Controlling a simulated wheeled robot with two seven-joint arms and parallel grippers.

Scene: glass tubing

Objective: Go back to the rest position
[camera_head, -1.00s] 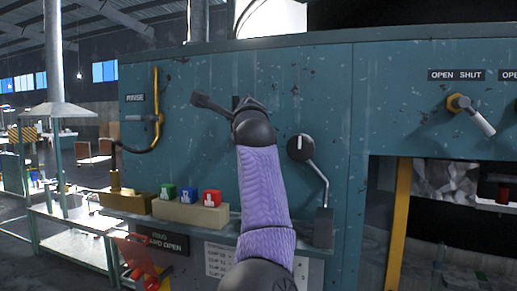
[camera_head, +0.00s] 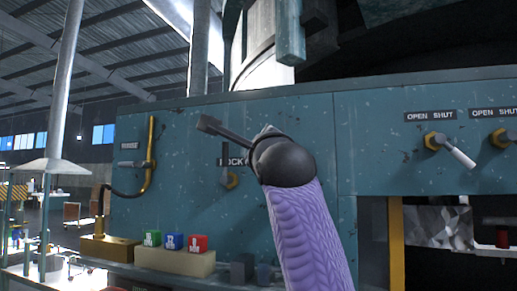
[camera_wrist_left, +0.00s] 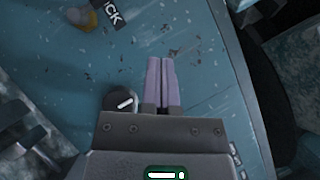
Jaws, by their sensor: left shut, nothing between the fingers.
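My left arm (camera_head: 300,225), with its purple sleeve and black joint, rises from the bottom right of centre in the head view, in front of a teal panel (camera_head: 385,140). A dark bar (camera_head: 215,128) on it points left. Its fingers are hidden in that view. In the left wrist view my left gripper (camera_wrist_left: 167,62) is shut and empty, its two purple fingers side by side in front of the panel. A black round knob (camera_wrist_left: 121,101) with a white mark is left of the fingers. My right gripper is not in view.
Green, blue and red blocks (camera_head: 173,241) sit on a ledge at lower left. Valve handles (camera_head: 450,148) are at right. A metal post (camera_head: 62,90) stands at far left.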

